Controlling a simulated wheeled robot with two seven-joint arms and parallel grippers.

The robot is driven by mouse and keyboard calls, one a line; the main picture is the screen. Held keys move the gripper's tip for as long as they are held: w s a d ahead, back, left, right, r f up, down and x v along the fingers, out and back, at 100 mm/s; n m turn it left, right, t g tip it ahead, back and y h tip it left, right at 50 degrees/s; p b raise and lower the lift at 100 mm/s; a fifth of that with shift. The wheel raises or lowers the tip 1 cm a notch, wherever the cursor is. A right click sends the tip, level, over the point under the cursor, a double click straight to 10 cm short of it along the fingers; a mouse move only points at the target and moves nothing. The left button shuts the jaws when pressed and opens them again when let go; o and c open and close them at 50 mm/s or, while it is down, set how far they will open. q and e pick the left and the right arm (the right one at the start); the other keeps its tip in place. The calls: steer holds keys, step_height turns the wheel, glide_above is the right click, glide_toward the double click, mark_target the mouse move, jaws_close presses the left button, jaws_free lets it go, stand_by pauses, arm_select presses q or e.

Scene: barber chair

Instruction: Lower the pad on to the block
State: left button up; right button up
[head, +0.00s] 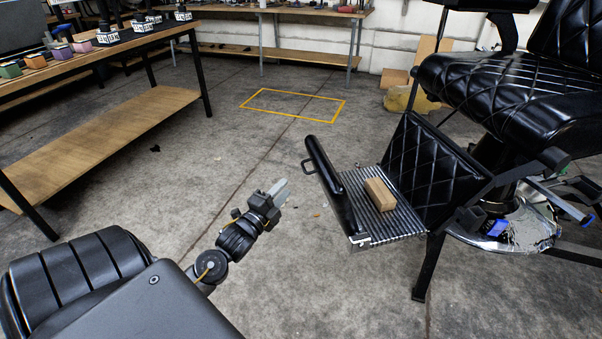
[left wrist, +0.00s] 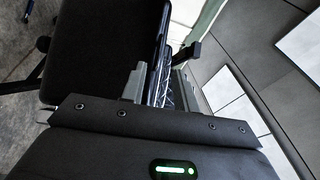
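The pad (head: 331,184) is a long black cushion standing raised along the left edge of the ribbed metal footrest plate (head: 402,221). A dark loop handle (head: 308,167) sticks out from its left side. The block (head: 379,194), a tan wooden brick, lies on the plate to the right of the pad, apart from it. My left gripper (head: 279,190) is left of the pad, with floor showing between them in the head view. In the left wrist view its two grey fingers (left wrist: 158,85) are apart; a large black surface, perhaps the pad, fills the upper left. My right gripper is not seen.
The black barber chair (head: 510,85) stands at the right, with a quilted leg panel (head: 435,160) behind the plate. A wooden workbench (head: 100,125) stands at the left.

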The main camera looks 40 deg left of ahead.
arm_select(q)
steer(key=w+a+r, duration=0.1)
steer(key=w, duration=0.8)
steer(key=shift+w+b, duration=0.35)
steer(key=shift+w, duration=0.05)
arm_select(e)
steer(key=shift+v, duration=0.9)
arm_select(q)
jaws_close()
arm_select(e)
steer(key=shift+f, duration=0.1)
